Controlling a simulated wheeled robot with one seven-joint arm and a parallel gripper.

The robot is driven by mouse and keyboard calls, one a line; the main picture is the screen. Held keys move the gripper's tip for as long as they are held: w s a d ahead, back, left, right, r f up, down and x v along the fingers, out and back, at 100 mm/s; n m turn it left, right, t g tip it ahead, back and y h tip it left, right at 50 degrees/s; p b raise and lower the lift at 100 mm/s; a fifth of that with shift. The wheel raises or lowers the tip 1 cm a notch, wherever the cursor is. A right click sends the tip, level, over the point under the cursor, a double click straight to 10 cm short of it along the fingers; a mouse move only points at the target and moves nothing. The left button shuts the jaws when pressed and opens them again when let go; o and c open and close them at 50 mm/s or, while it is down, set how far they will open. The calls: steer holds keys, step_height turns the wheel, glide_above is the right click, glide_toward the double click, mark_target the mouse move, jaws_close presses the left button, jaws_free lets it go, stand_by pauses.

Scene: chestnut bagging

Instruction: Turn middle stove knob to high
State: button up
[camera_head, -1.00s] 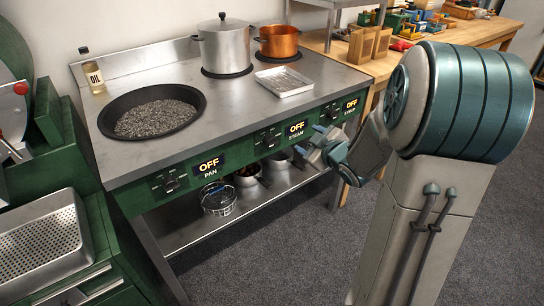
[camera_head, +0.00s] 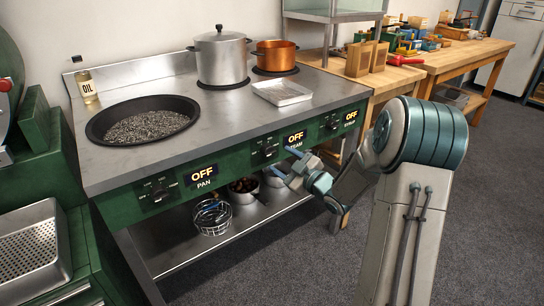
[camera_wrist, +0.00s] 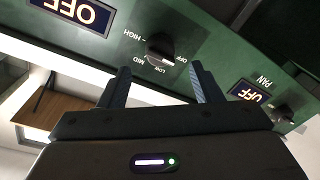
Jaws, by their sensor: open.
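The middle stove knob (camera_head: 268,150) is a dark knob on the green front panel, beside a display (camera_head: 295,137) reading OFF above STEAM. My gripper (camera_head: 291,164) is in front of the panel, just right of and slightly below this knob. In the wrist view the knob (camera_wrist: 160,47) appears upside down, with OFF, LOW, MID and HIGH marks around it. My open, empty fingers (camera_wrist: 161,72) point at the panel, one on each side of the knob in the picture. The knob sits just past the fingertips; I see no contact.
The pan knob (camera_head: 158,193) is to the left and the syrup display (camera_head: 351,116) to the right, both reading OFF. A black pan (camera_head: 95,128), a steel pot (camera_head: 221,60), a copper pot (camera_head: 277,55) and a tray (camera_head: 282,93) stand on top. A lower shelf (camera_head: 180,255) holds small pots.

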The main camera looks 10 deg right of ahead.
mark_target(272, 154)
steer(key=shift+x, duration=2.75)
steer(key=c, duration=1)
